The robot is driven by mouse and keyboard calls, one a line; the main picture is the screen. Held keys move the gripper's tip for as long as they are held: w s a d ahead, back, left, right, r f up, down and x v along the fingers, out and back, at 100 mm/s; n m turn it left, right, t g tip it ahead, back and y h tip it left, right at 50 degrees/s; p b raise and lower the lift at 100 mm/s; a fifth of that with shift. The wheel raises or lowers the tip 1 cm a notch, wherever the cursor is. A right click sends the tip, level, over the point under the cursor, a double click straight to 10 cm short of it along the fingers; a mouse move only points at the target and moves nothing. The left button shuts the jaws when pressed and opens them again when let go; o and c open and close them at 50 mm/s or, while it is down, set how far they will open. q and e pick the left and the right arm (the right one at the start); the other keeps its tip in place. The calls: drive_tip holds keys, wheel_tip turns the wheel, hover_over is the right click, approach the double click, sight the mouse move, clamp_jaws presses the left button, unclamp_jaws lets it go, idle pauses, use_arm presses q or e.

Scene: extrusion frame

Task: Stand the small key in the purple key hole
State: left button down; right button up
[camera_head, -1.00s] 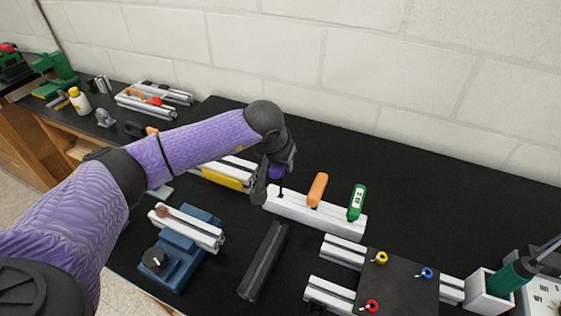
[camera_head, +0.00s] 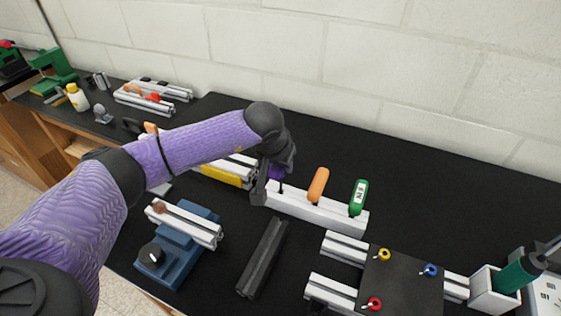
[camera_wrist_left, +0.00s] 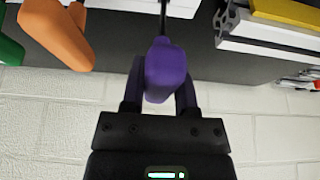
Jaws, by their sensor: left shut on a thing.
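My left gripper (camera_head: 272,178) is shut on the purple handle of the small key (camera_head: 276,172), over the left end of the white key rack (camera_head: 300,208). The purple handle also shows between the fingers in the left wrist view (camera_wrist_left: 165,70), with its thin dark shaft pointing at the rack. In the head view the shaft meets the rack's left end. I cannot tell whether its tip is in a hole or just touching, and no purple hole marking shows. An orange-handled key (camera_head: 318,185) and a green-handled key (camera_head: 358,197) stand upright in the same rack. My right gripper is not visible.
A dark extrusion bar (camera_head: 262,258) lies in front of the rack. A blue fixture with an extrusion (camera_head: 172,258) stands front left. A dark plate with coloured rings (camera_head: 400,285) is at front right. A yellow-sided extrusion (camera_head: 224,174) lies behind my arm. The table behind the rack is clear.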

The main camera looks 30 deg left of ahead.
use_arm(q)
drive_tip(key=shift+f+b, duration=1.15)
drive_tip(key=shift+f, duration=0.3)
